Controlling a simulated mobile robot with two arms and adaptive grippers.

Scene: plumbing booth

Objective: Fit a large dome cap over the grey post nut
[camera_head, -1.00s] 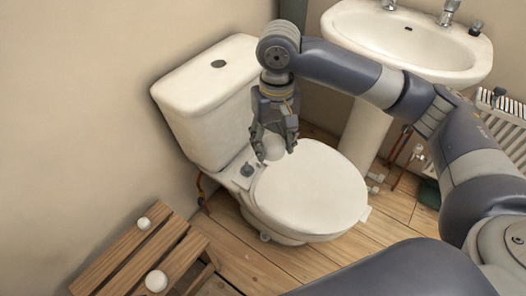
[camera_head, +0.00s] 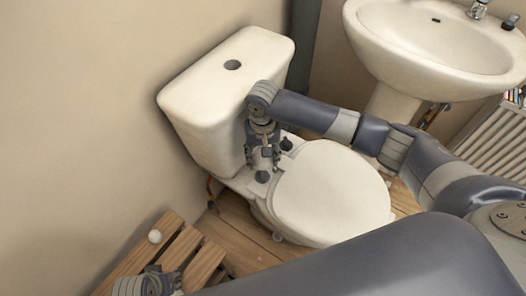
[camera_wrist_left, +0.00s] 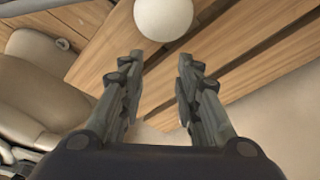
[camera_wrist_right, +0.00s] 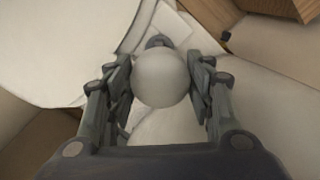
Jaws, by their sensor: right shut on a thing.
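My right gripper (camera_head: 262,160) is low behind the toilet lid, in front of the cistern. In the right wrist view, the right gripper (camera_wrist_right: 160,85) is shut on a round white dome cap (camera_wrist_right: 161,80). A dark grey post nut (camera_wrist_right: 158,41) shows just beyond the cap, partly covered by it. In the head view one post nut (camera_head: 262,176) stands on the near side of the gripper and another (camera_head: 286,144) on the far side. My left gripper (camera_wrist_left: 160,55) is open and empty above the bench; a white cap (camera_wrist_left: 163,15) lies beyond its fingertips.
The slatted wooden bench (camera_head: 140,262) has a small white cap (camera_head: 155,236) on its far part. The toilet lid (camera_head: 335,195) is down, close beside my right gripper. The cistern (camera_head: 215,90) rises behind it. A washbasin (camera_head: 430,45) and a radiator (camera_head: 485,140) stand at right.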

